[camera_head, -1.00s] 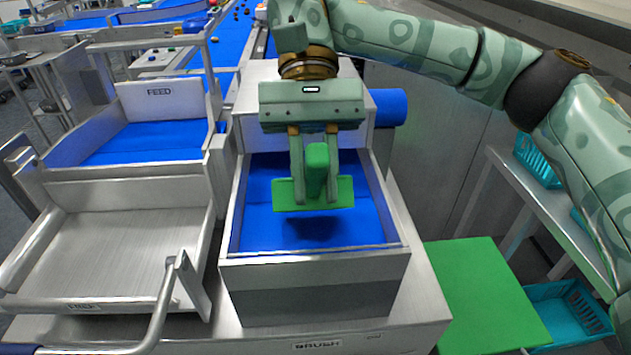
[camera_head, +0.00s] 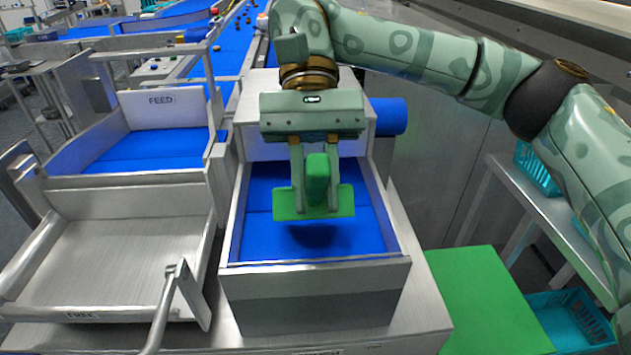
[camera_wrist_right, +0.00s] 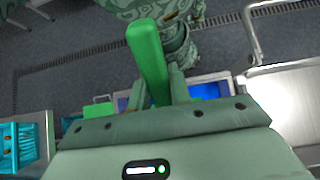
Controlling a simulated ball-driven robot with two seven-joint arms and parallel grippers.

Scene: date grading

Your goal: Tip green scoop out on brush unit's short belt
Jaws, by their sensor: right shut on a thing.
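The green scoop (camera_head: 287,204) is held over the brush unit's short blue belt (camera_head: 262,240). Its broad green part spans below my fingers, and its upright green block sits between them. My right gripper (camera_head: 316,200) is shut on the scoop, above the belt and inside the line of the metal side walls. A dark shadow lies on the belt under the scoop. The right wrist view shows the green block (camera_wrist_right: 147,60) rising between the fingers. The scoop's inside is hidden, so I cannot tell whether it holds anything. My left gripper is not in view.
The brush unit's metal front wall (camera_head: 315,300) and side walls box in the belt. Left stands the feed unit with a blue belt (camera_head: 150,150) and a bare metal tray (camera_head: 110,260). A green panel (camera_head: 485,300) and a teal crate (camera_head: 570,315) lie right.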

